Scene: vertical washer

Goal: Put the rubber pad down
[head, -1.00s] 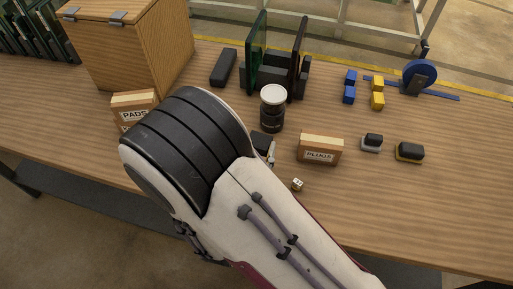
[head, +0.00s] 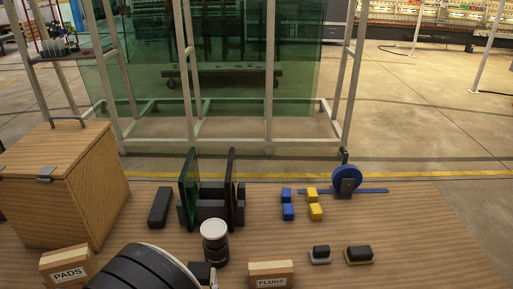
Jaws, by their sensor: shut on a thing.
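My gripper does not show in the head view; only the dark, ribbed part of my arm is visible at the bottom edge. I cannot make out a rubber pad held in it. A cardboard box labelled PADS (head: 68,266) stands on the table at the lower left, beside my arm. A small dark block (head: 202,271) shows just right of my arm, with a pale piece at its right edge; I cannot tell what it is.
A black jar with a white lid (head: 214,241), a PLUGS box (head: 270,275) and two small black-topped pieces stand right of my arm. Behind are upright dark panels (head: 190,184), blue and yellow blocks (head: 315,211), a blue reel (head: 346,180) and a wooden box (head: 65,190).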

